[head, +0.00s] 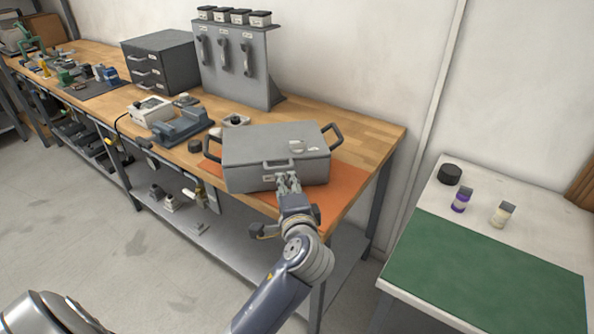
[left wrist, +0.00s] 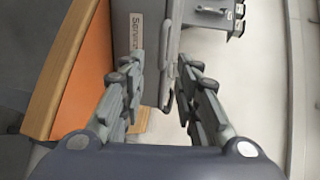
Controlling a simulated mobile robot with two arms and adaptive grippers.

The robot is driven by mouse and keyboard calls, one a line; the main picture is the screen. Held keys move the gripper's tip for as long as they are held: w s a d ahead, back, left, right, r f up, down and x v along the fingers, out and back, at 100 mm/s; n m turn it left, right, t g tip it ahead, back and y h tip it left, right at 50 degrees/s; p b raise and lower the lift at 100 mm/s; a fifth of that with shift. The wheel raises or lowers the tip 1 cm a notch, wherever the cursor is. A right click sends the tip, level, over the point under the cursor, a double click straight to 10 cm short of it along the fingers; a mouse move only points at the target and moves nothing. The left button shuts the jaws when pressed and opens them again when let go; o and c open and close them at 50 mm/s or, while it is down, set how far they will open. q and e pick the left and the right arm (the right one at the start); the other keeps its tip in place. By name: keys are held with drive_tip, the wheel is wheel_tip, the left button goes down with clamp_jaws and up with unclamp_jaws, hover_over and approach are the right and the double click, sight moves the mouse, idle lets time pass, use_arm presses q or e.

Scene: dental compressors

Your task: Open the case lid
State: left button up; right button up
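The grey case (head: 272,172) stands on an orange mat at the right end of the wooden workbench. Its lid (head: 265,143) is shut, with a handle (head: 279,165) at the front edge and black handles at both sides. My left gripper (head: 287,180) is at the case's front, just below that handle, and partly covers the front wall. In the left wrist view, my left gripper (left wrist: 160,75) is open, with a grey handle part (left wrist: 168,92) between its fingers. I cannot tell whether they touch it. The case's label (left wrist: 135,35) is beside the left finger. My right gripper is not in view.
The orange mat (head: 345,182) lies on the workbench (head: 372,135). A grey tool stand (head: 238,72), a drawer unit (head: 160,62) and a blue-grey device (head: 182,125) stand left of and behind the case. A side table (head: 490,275) with small containers stands at the right.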

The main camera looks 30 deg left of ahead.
sight(281, 169)
use_arm(q)
drive_tip(key=x, duration=0.5)
drive_tip(key=p+x, duration=0.1)
drive_tip(key=x, duration=0.4)
drive_tip(key=shift+w+a+r, duration=0.15)
drive_tip(key=shift+w+a, duration=0.1)
drive_tip(key=shift+a, duration=0.1)
drive_tip(key=shift+c, duration=0.6)
clamp_jaws()
